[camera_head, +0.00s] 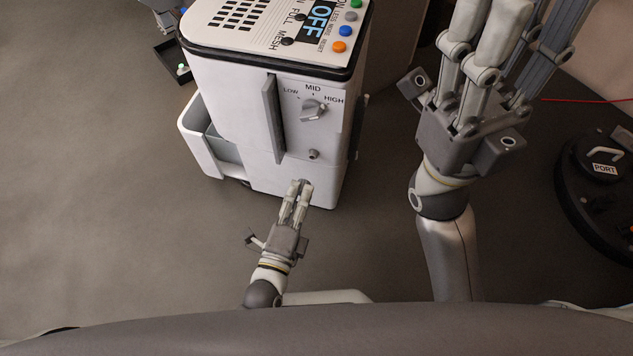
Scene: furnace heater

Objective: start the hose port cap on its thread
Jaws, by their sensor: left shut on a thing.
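The white heater (225,75) stands on the floor ahead, its front panel facing me. A small grey round fitting (313,153), which looks like the hose port, sits low on that panel under the MID knob (313,108). My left gripper (299,188) is just below the fitting, near the panel's lower part. It is shut on a small grey thing at its fingertips, likely the cap, mostly hidden by the fingers. Contact with the panel cannot be told. My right gripper (482,35) is raised at the upper right; its fingertips run to the picture's top edge, so its opening is unclear.
A dark vertical bar (273,118) stands out from the panel left of the knob. A dark round unit with a PORT label (605,168) is at the right edge. A small dark tray (172,62) lies behind the heater at left. The floor at left is clear.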

